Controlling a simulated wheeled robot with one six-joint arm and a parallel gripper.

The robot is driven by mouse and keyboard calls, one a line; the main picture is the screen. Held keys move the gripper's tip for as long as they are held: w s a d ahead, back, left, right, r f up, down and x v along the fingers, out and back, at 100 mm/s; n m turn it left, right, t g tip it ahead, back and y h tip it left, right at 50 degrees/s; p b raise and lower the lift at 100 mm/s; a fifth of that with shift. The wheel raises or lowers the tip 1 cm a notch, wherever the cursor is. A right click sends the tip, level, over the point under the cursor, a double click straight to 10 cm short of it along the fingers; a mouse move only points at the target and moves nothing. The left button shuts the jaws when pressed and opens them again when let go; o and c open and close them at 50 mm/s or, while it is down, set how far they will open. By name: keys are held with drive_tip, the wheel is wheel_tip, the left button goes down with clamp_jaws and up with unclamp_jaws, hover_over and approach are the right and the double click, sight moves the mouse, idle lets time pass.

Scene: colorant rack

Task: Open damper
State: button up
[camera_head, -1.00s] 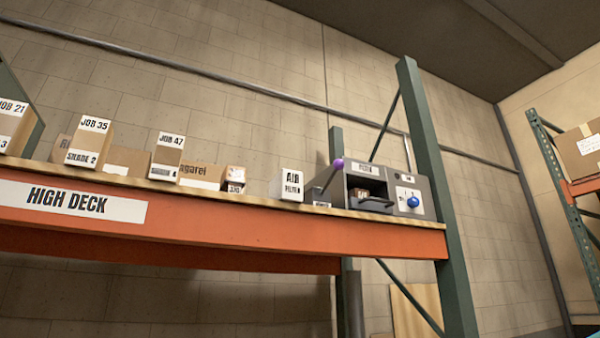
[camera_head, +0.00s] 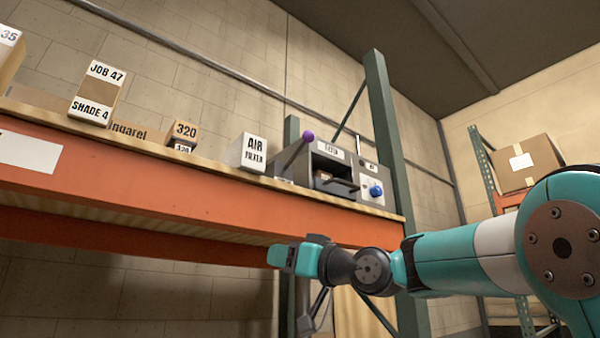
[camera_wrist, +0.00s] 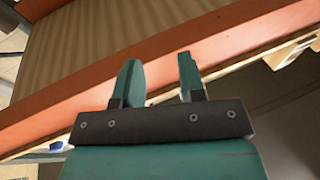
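A grey machine (camera_head: 335,172) stands on the high shelf near its right end, beside the green upright. A lever with a purple ball knob (camera_head: 308,136) slants up at its left side. A blue knob (camera_head: 376,190) sits on its right front panel. The machine has a dark opening in the middle; its small labels are hard to read. Which part is the damper I cannot tell. My gripper (camera_wrist: 158,80) is open and empty in the wrist view, with the orange beam behind its fingers. In the head view my arm reaches left, below the shelf and the machine.
The orange shelf beam (camera_head: 200,195) runs between my arm and the machine. An AIR FILTER box (camera_head: 247,153) stands left of the machine, with the JOB 47 box (camera_head: 97,93) and other boxes farther left. A green upright (camera_head: 388,130) stands at the right.

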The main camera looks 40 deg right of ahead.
drive_tip(key=s+d+r+t, duration=0.3)
drive_tip(key=d+r, duration=0.2)
drive_tip(key=r, duration=0.2)
drive_tip(key=n+t+y, duration=0.1)
drive_tip(key=n+t, duration=0.2)
approach(301, 144)
drive_tip(key=p+x, duration=0.3)
drive_tip(key=p, duration=0.1)
drive_tip(key=p+x, duration=0.6)
drive_tip(key=p, duration=0.1)
drive_tip(key=shift+w+d+p, duration=0.25)
drive_tip(key=shift+w+p, duration=0.05)
drive_tip(key=shift+w+a+r, duration=0.1)
drive_tip(key=shift+w+r, duration=0.15)
drive_tip(key=shift+w, duration=0.15)
clamp_jaws()
